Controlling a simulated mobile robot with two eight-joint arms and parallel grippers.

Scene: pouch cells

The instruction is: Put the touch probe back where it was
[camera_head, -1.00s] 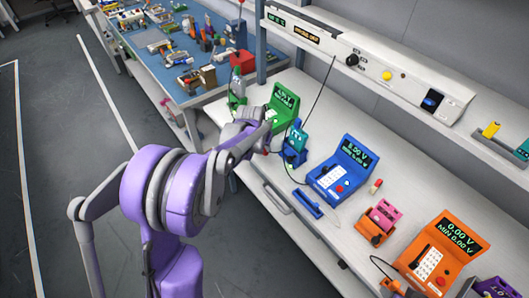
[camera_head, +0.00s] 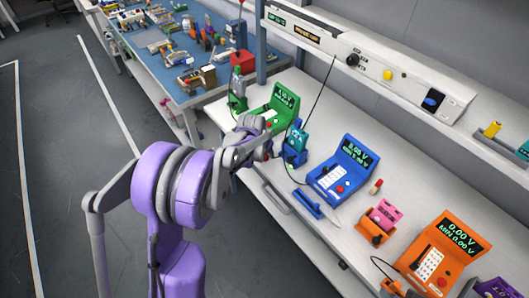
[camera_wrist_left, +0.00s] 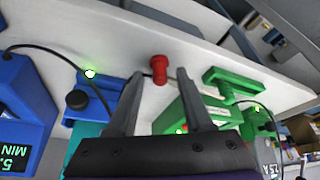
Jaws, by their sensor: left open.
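In the left wrist view a red knobbed piece (camera_wrist_left: 159,68) is on the white bench between my left fingertips; it looks like the touch probe's handle, but I cannot be sure. My left gripper (camera_wrist_left: 160,76) is open, with a finger on either side of it and gaps visible. A thin pale rod or lead runs from near it toward the green fixture (camera_wrist_left: 232,85). In the head view my left wrist (camera_head: 250,130) is over the bench in front of the green meter (camera_head: 283,103) and hides this piece. My right gripper is not in view.
A blue fixture (camera_wrist_left: 95,100) stands close on one side of the gripper, the green one on the other. In the head view the blue meter (camera_head: 345,165), orange meter (camera_head: 445,245) and pink block (camera_head: 384,214) stand along the bench. A dark cable hangs from the shelf.

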